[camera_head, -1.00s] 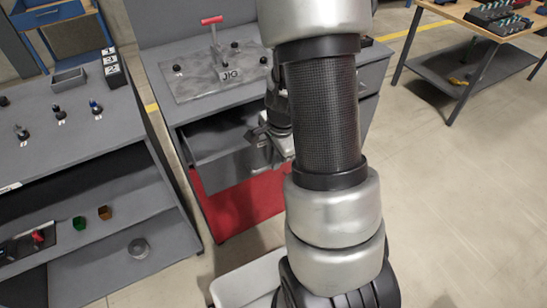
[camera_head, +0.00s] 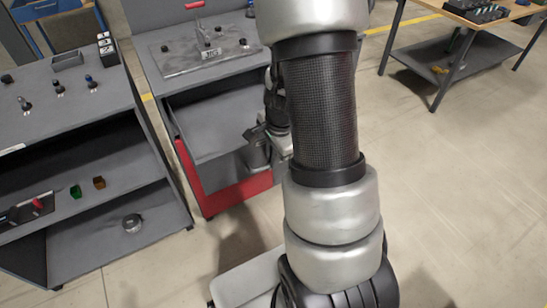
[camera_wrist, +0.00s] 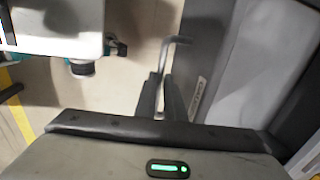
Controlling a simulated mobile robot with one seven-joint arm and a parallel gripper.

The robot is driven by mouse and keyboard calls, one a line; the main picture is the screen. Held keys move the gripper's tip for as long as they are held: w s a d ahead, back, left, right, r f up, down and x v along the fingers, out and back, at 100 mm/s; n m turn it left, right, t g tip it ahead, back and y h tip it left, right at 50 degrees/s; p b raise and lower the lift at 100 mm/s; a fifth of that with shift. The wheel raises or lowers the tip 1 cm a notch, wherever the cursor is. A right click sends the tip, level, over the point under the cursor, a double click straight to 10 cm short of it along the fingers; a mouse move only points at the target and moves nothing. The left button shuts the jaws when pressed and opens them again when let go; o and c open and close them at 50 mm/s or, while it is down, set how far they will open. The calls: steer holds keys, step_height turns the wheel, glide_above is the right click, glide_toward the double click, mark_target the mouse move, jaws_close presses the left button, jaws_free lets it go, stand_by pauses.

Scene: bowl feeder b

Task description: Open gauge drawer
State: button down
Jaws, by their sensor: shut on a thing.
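The gauge drawer (camera_head: 212,122) is a grey drawer under the bench top that carries the jig. It stands pulled out, with its grey inside showing from above and nothing seen in the visible part. In the wrist view its front (camera_wrist: 212,68) with a pale label and its light inside (camera_wrist: 268,55) are to the right. My gripper (camera_wrist: 161,95) is shut on the drawer's handle (camera_wrist: 169,62), a bent grey rod between the two dark fingers. In the head view my gripper (camera_head: 266,148) is at the drawer's front, partly hidden by my arm.
The jig plate (camera_head: 205,55) with a red-handled clamp lies on the bench top. A red panel (camera_head: 232,194) is below the drawer. A grey shelf unit (camera_head: 75,130) with small parts stands at left. A wooden table (camera_head: 475,12) is at the back right. The floor at right is clear.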

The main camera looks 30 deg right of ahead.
steer(key=c, duration=1.8)
jaws_free()
steer(key=shift+c, duration=0.2)
steer(key=s+r+p, duration=0.3)
steer(key=r+p, duration=0.3)
steer(key=r, duration=1.1)
steer(key=shift+p, duration=0.3)
steer(key=shift+d, duration=0.1)
steer(key=s+a+r+n+t+p, duration=0.1)
steer(key=s+a+r+n+p, duration=0.1)
steer(key=r+n, duration=0.4)
steer(key=s+a+r+n+t+p, duration=0.1)
steer(key=s+a+r+n+p, duration=0.2)
steer(key=r, duration=0.8)
steer(key=s+a+r+n+t+p, duration=0.1)
steer(key=s+a+r+n+p, duration=0.2)
steer(key=s+a+r+n, duration=0.3)
step_height(320, 180, up, 2)
steer(key=a+n, duration=0.1)
steer(key=n, duration=0.1)
steer(key=shift+a+r+n, duration=0.15)
steer(key=shift+n, duration=0.15)
